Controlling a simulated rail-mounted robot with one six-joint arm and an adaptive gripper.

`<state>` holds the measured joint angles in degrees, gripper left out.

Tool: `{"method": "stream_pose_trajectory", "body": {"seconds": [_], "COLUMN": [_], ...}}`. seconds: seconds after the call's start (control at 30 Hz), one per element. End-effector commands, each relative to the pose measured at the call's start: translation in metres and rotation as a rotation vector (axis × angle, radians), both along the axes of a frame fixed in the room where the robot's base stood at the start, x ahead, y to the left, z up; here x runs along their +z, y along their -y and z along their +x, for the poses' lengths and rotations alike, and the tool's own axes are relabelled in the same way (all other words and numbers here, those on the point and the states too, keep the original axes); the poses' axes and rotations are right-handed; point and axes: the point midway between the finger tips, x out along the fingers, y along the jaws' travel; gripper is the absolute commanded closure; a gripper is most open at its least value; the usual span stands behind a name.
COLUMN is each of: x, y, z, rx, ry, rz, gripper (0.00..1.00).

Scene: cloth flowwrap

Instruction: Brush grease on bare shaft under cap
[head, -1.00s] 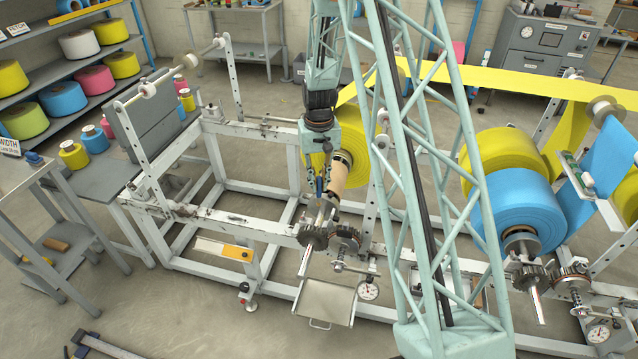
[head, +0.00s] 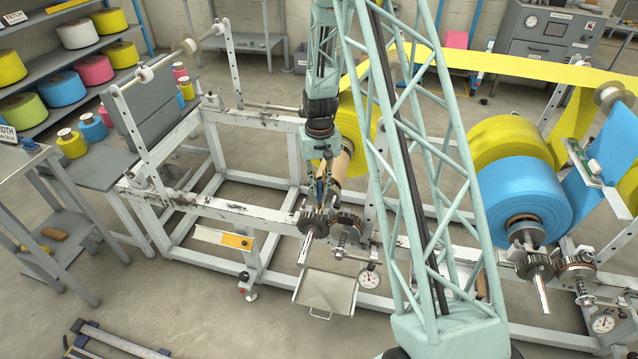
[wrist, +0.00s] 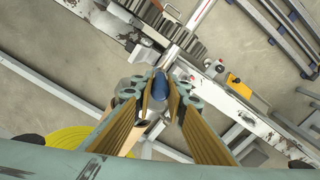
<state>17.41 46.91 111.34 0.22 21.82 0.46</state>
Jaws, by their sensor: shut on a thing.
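My gripper (head: 321,200) is shut on a tool with a dark blue handle, probably the brush (wrist: 159,88), seen end-on between the fingers in the wrist view. Its bristles are hidden. The gripper points down over the near end of the yellow roll's shaft, just behind the dark gears (head: 345,225). A pale metal stretch of shaft (wrist: 174,52) shows beyond the fingertips, leading to a gear (wrist: 184,40) in the wrist view. A bright shaft end (head: 307,250) sticks out in front of the gears. I cannot tell whether the brush touches the shaft, nor make out a cap.
A white frame (head: 245,212) surrounds the shaft. A metal tray (head: 325,292) and a dial gauge (head: 369,276) sit below the gears. The yellow roll (head: 357,150) is close behind my gripper. A blue roll (head: 520,200) stands to the right.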

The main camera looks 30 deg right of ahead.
Motion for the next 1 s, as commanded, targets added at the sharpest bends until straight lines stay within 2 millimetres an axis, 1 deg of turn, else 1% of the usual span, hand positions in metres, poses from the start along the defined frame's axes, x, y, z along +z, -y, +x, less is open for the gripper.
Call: {"method": "stream_pose_trajectory", "body": {"seconds": [0.03, 0.17, 0.3, 0.5, 0.57, 0.67, 0.7, 0.9, 1.0], "x": [0.003, 0.002, -0.001, 0.000, 0.001, -0.002, 0.001, -0.001, 0.000], "y": [-0.003, -0.009, -0.013, -0.019, -0.016, -0.013, -0.012, -0.005, 0.000], "z": [-0.003, -0.013, -0.018, -0.027, -0.027, -0.021, -0.019, -0.010, -0.003], "rx": [0.000, -0.003, -0.005, -0.009, -0.013, -0.010, -0.009, -0.006, -0.004], "ry": [0.001, 0.001, 0.001, 0.001, 0.001, 0.002, 0.003, 0.002, 0.002], "rz": [0.000, 0.000, 0.000, 0.000, 0.000, -0.001, -0.001, -0.001, -0.001], "gripper": [0.99, 0.99, 0.99, 0.99, 0.99, 0.99, 0.99, 0.99, 0.99]}}
